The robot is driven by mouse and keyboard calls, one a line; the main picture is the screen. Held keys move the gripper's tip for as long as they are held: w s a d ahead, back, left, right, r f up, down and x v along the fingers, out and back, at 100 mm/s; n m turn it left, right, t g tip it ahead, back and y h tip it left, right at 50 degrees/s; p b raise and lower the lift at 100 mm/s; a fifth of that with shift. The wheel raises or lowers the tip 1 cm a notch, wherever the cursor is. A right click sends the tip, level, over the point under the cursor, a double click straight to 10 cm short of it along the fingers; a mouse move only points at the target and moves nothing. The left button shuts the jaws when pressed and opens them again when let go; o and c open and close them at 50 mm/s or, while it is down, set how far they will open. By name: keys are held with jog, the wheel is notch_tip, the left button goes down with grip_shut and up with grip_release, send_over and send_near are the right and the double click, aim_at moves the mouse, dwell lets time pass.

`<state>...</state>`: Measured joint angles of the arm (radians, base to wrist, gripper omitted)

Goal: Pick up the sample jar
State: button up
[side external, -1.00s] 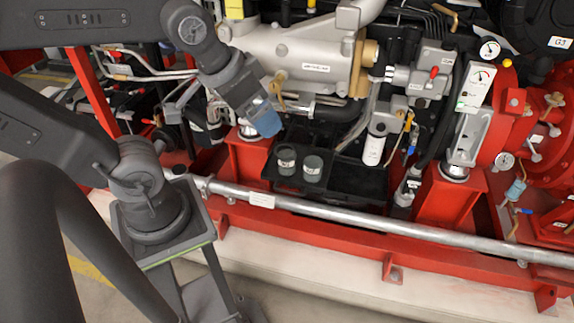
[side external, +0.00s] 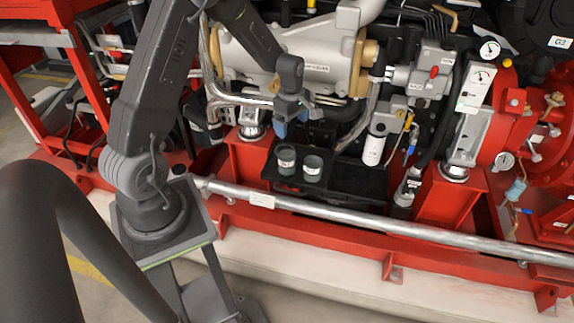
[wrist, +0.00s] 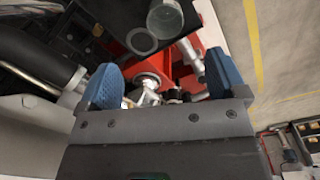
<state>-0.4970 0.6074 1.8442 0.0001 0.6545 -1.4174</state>
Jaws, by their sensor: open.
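Two small dark grey jars stand side by side on the black tray (side external: 345,180): a left jar (side external: 286,158) with a pale label and a right jar (side external: 312,168). I cannot tell which is the sample jar. My gripper (side external: 291,121) is above and behind them in the side view, pointing down, with its blue fingers apart and nothing held. In the wrist view my gripper (wrist: 162,62) is open. A grey jar (wrist: 166,17), cut by the top edge, and a round grey rim (wrist: 141,40) beside it lie beyond the fingertips.
A silver pipe (side external: 340,212) runs along the red frame in front of the tray. A white filter (side external: 374,148) stands to the right of the jars. The engine's large grey housing (side external: 290,50) and pipes are close behind my gripper. The tray's right part looks clear.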

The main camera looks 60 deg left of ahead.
aim_at(288, 163)
jog(key=shift+n, duration=0.8)
jog(key=f, duration=0.3)
jog(key=a+f, duration=0.1)
jog(key=f, duration=0.7)
jog(key=shift+s+a, duration=0.1)
jog(key=shift+a, duration=0.25)
jog(key=shift+s+d+f, duration=0.1)
jog(key=shift+f, duration=1.45)
jog(key=shift+s+f, duration=0.1)
jog(key=shift+f, duration=1.45)
jog(key=c, duration=1.1)
